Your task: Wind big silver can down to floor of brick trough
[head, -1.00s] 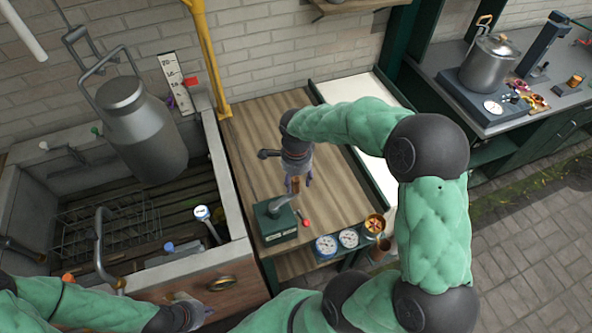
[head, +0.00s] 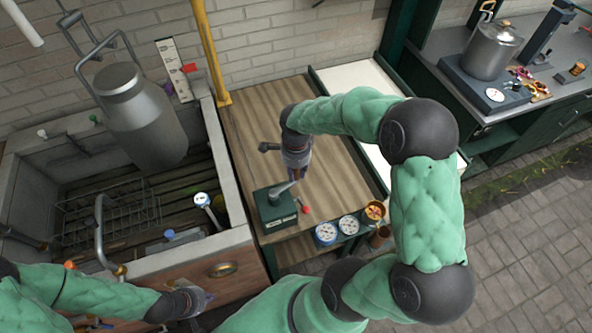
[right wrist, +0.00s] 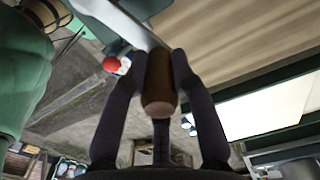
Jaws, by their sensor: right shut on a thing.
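The big silver can (head: 147,125) hangs upright by its bail handle in the back of the brick trough (head: 236,193). Its lower part is below the rim; I cannot tell the gap to the floor (head: 185,190). My right gripper (head: 297,178) is shut on the crank's brown wooden grip, which shows between its fingers in the right wrist view (right wrist: 158,85). The crank rises from a green winch box (head: 276,210) on the wooden bench. My left gripper (head: 203,298) is before the trough's front wall, low in view; its fingers are too small to read.
A marked board with a red pointer (head: 188,68) stands behind the trough. A wire rack (head: 105,215) and a curved tap (head: 100,225) are at the trough's left. Dials (head: 337,229) sit at the bench's front edge. The bench top behind the winch (head: 255,110) is clear.

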